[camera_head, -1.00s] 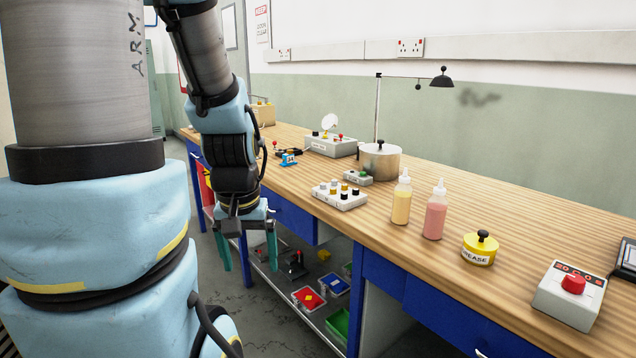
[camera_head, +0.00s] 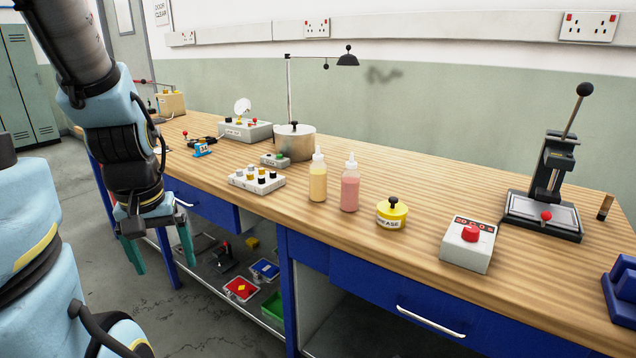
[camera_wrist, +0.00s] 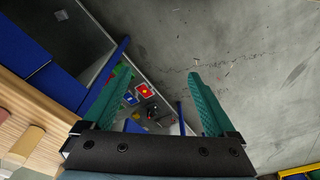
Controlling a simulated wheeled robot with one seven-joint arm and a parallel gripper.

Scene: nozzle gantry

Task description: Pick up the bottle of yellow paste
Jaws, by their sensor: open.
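The bottle of yellow paste (camera_head: 318,182) stands upright on the wooden bench, with a clear tapered nozzle. A similar bottle of pink paste (camera_head: 350,188) stands close to its right. My gripper (camera_head: 160,258) hangs at the left, in front of the bench edge and lower than the bench top, well apart from the bottles. Its two green fingers are spread with nothing between them. In the wrist view, my gripper (camera_wrist: 150,100) points down toward the floor and the lower shelf. A pale yellow shape at the wrist view's lower left may be the bottle; I cannot tell.
On the bench (camera_head: 410,185) are a knob box (camera_head: 257,181), a metal pot (camera_head: 295,143) under a lamp, a yellow grease tin (camera_head: 391,213), a red-button box (camera_head: 468,244) and a lever press (camera_head: 545,210). Trays (camera_head: 241,290) sit on the low shelf. Floor at left is open.

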